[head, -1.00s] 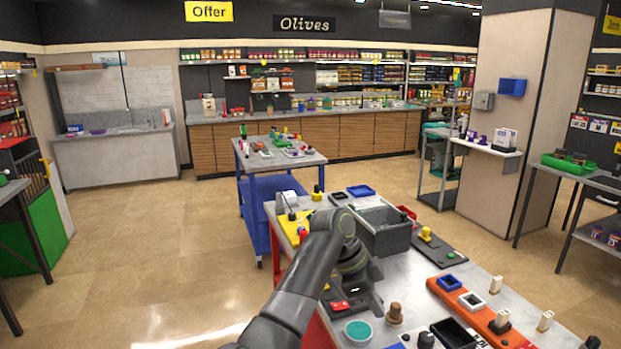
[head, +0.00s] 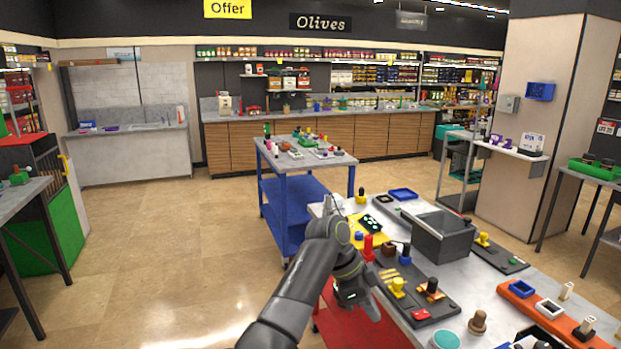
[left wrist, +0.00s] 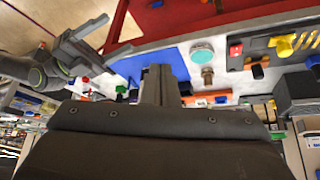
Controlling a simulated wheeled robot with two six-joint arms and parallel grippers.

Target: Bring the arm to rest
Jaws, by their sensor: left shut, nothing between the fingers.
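My left arm comes in from the bottom of the head view. Its dark gripper (head: 368,308) hangs at the left edge of the work table (head: 470,312), beside the red side panel. In the left wrist view the left gripper's fingers (left wrist: 158,85) are together with nothing between them, pointing toward the table area. The right gripper is not in the head view.
On the table are a grey bin (head: 443,236), a dark board (head: 415,295) with yellow and red parts, an orange rack (head: 545,312) and a teal-topped round container (head: 446,340). A blue cart (head: 292,190) stands behind. Open floor (head: 170,250) lies to the left.

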